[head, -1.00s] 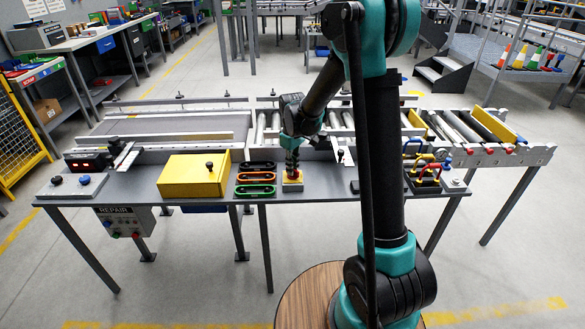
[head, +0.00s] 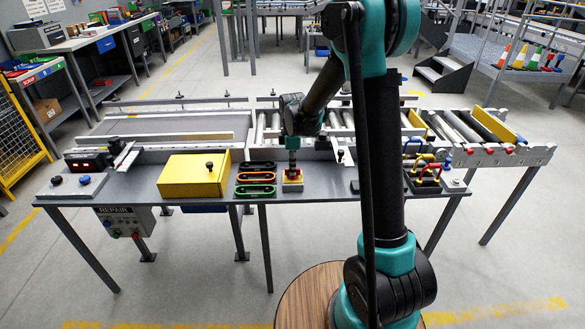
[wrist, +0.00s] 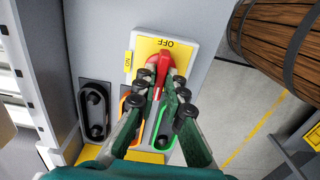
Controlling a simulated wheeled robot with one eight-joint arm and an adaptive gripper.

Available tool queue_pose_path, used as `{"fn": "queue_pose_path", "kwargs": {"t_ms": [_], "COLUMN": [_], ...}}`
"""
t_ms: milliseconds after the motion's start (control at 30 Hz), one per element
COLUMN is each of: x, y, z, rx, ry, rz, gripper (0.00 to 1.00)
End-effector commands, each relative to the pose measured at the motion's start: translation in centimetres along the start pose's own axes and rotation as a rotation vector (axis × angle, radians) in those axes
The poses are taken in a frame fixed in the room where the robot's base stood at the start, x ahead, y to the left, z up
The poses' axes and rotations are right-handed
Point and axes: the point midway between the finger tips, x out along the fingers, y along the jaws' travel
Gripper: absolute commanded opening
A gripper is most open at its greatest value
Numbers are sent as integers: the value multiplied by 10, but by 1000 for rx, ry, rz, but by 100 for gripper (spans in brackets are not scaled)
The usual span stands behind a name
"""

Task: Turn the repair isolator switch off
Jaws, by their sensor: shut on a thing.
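The isolator switch is a yellow plate (head: 292,187) on the grey bench, in front of my arm in the head view. In the wrist view its yellow plate (wrist: 146,47) carries an OFF label beyond the handle and an ON label to the left. The red handle (wrist: 163,62) sits between my fingertips, its rounded end by the OFF label. My gripper (wrist: 163,80) is shut on the handle; it also shows pointing down over the switch in the head view (head: 292,172). The fingers hide part of the handle, so its exact angle is hard to tell.
Black, orange and green pull handles (head: 256,178) lie just left of the switch, with a yellow box (head: 193,176) beyond them. A rack of coloured padlocks (head: 422,175) stands at the right. A REPAIR control box (head: 125,220) hangs under the bench.

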Motion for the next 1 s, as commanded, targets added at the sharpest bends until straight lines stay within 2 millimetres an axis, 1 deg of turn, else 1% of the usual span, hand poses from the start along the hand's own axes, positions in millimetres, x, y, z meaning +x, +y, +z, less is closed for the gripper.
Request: {"fn": "queue_pose_path", "kwargs": {"t_ms": [533,567,700,733,1000], "x": [0,0,0,0,-1], "y": [1,1,0,0,0], "z": [0,0,0,0,0], "rx": [-26,-26,-26,-26,-25], "ry": [0,0,0,0,0], "rz": [1,1,1,1,0], "gripper": [0,11,29,31,31]}}
